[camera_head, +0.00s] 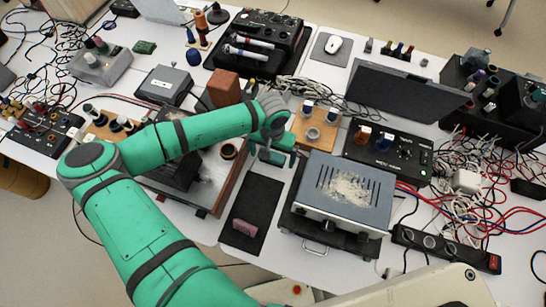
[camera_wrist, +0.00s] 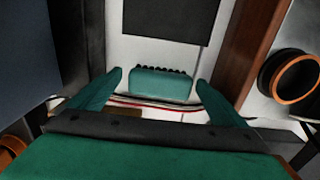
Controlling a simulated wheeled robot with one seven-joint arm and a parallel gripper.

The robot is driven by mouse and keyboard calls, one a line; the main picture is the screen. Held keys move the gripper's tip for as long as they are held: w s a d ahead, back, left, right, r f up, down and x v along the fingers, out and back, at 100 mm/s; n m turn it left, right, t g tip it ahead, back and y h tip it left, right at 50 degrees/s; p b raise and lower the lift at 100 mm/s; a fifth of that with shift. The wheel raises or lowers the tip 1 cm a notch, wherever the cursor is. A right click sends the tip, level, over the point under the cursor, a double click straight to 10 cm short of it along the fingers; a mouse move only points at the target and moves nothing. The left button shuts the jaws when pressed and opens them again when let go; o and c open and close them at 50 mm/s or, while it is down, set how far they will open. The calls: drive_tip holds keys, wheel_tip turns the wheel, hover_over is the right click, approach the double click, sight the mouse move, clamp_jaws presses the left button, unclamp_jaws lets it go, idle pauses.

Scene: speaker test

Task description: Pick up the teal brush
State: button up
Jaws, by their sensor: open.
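The teal brush (camera_wrist: 160,85) lies on the white table in the wrist view, with a row of dark bristles along its far edge. My gripper (camera_wrist: 158,82) is open, with one finger to the left and one to the right of the brush. A gap shows on each side, and I cannot tell how far above the table the fingertips are. In the head view my gripper (camera_head: 276,148) hangs over the middle of the table, between the wooden-edged board and the grey instrument box. There I cannot clearly separate the brush from my teal gripper.
A black mat (camera_head: 257,205) with a pink block (camera_head: 244,228) lies in front of my gripper. The grey instrument box (camera_head: 345,190) stands close to its right. A wooden edge (camera_wrist: 258,40) runs close by in the wrist view. Red and dark cables (camera_wrist: 150,106) pass beside the brush.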

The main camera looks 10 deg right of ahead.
drive_tip(key=shift+f, duration=0.15)
drive_tip(key=c, duration=1.2)
drive_tip(key=shift+o, duration=0.2)
drive_tip(key=shift+r, duration=0.4)
wheel_tip(320, 180, up, 2)
drive_tip(key=s+a+r, duration=0.2)
drive_tip(key=a+r, duration=0.3)
drive_tip(key=a, duration=0.1)
drive_tip(key=s+a+r, duration=0.3)
drive_tip(key=a+r, duration=0.2)
drive_tip(key=a, duration=0.2)
drive_tip(key=shift+s, duration=0.25)
drive_tip(key=shift+r, duration=0.1)
